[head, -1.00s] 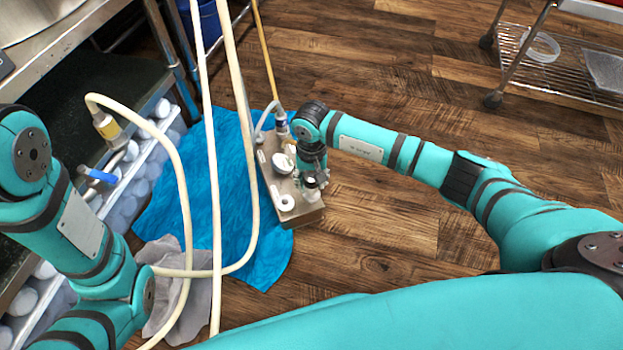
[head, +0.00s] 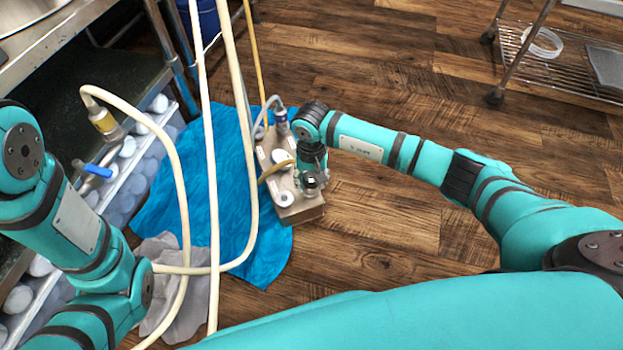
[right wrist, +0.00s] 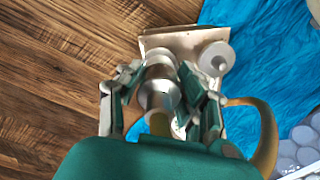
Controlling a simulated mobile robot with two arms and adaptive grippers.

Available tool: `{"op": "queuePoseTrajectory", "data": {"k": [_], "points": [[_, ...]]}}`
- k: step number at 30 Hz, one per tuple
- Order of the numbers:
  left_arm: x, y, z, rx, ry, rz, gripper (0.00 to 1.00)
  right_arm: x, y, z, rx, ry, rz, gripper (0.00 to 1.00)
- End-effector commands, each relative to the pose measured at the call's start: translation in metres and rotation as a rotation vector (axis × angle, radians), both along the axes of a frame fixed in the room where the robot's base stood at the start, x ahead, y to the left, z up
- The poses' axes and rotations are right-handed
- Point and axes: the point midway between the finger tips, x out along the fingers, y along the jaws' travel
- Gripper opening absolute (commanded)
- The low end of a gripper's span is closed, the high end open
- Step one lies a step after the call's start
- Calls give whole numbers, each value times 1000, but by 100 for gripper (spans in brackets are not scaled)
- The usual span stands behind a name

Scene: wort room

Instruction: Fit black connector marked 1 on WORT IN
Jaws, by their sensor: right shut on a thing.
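A steel block unit (head: 304,214) with white round fittings (head: 284,199) stands at the blue cloth's right edge. My right gripper (head: 311,181) is over its near end. In the right wrist view my right gripper (right wrist: 160,95) is shut on a shiny metal-looking connector (right wrist: 157,88), with the steel plate (right wrist: 180,40) behind it. A tan hose (right wrist: 266,130) curves beside the fingers; it also shows left of my gripper in the head view (head: 270,172). I cannot tell whether the connector touches the unit. No 1 or WORT IN marking is readable. My left gripper is out of view.
Long cream hoses (head: 212,180) hang in front of the blue cloth (head: 180,215). A wire rack (head: 565,60) stands at back right. The wooden floor (head: 400,240) right of the unit is clear.

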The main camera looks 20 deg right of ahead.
Motion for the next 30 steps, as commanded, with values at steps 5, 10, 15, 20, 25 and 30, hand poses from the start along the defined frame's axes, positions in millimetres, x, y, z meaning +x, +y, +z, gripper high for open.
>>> {"op": "queuePoseTrajectory", "data": {"k": [5,10,15,20,25,30], "points": [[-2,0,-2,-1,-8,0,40,0,0,-4,0,-1,0,0],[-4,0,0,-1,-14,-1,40,0,0,-4,0,0,0,53],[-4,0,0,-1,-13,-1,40,0,0,-4,0,0,0,64],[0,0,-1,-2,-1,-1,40,0,0,-4,0,0,0,64],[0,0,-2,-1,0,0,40,1,-1,10,0,-2,0,64],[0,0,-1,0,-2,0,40,2,-1,44,-1,-5,0,64]]}}
